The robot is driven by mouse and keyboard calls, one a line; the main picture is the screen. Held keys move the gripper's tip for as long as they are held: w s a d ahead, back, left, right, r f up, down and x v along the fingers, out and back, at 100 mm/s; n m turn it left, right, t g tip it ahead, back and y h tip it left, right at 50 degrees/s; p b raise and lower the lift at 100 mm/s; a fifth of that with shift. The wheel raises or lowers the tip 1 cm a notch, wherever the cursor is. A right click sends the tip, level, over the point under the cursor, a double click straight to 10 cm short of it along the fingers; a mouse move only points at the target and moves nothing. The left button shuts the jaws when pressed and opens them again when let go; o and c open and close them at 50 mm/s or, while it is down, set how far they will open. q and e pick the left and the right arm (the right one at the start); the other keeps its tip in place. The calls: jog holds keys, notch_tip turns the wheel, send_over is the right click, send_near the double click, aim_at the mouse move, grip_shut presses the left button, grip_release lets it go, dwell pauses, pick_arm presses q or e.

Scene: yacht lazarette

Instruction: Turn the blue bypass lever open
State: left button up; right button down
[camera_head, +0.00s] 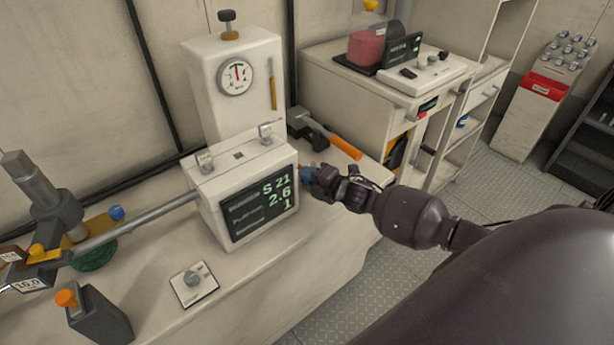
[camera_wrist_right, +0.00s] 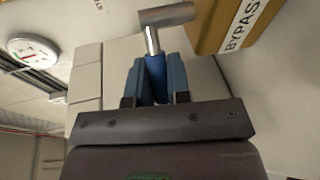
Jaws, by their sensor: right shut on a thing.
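The blue bypass lever (camera_wrist_right: 157,79) shows in the right wrist view as a blue grip on a bright metal stem. The stem ends in a metal crosspiece (camera_wrist_right: 166,14). My right gripper (camera_wrist_right: 157,72) is shut on the blue grip, one blue-grey finger on each side of it. In the head view my right gripper (camera_head: 311,177) is at the right side of the white box with the display (camera_head: 258,205), and it mostly hides the lever there. A yellow plate (camera_wrist_right: 236,22) with a partly cut-off bypass label is beside the lever. My left gripper is not in view.
A white housing with a round gauge (camera_head: 235,78) stands behind the display box. A grey rod (camera_head: 135,222) and a knob plate (camera_head: 194,284) are to the left. The floor (camera_head: 345,287) is to the right.

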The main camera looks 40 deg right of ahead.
jog(key=n+y, duration=0.1)
jog(key=d+n+g+y+b, duration=0.1)
jog(key=y, duration=0.1)
jog(key=s+n+g+y+b, duration=0.1)
jog(key=n, duration=0.1)
jog(key=shift+d+f+y, duration=0.25)
jog(key=shift+f+y, duration=0.05)
jog(key=shift+s+d+n+g+y+b, duration=0.2)
jog(key=shift+n+g+y+b, duration=0.4)
jog(key=shift+g+y+b, duration=0.1)
jog(key=shift+s+d+r+n+g+y+b, duration=0.15)
jog(key=shift+d+n+g+y+b, duration=0.1)
jog(key=shift+n+g+y+b, duration=0.5)
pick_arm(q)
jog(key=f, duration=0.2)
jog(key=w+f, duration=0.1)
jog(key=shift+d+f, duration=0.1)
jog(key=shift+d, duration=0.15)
pick_arm(e)
jog(key=shift+r, duration=0.1)
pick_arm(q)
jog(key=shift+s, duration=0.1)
pick_arm(e)
jog(key=c, duration=1.4)
grip_release()
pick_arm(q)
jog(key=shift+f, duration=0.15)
pick_arm(e)
jog(key=shift+o, duration=0.2)
jog(key=shift+r, duration=0.15)
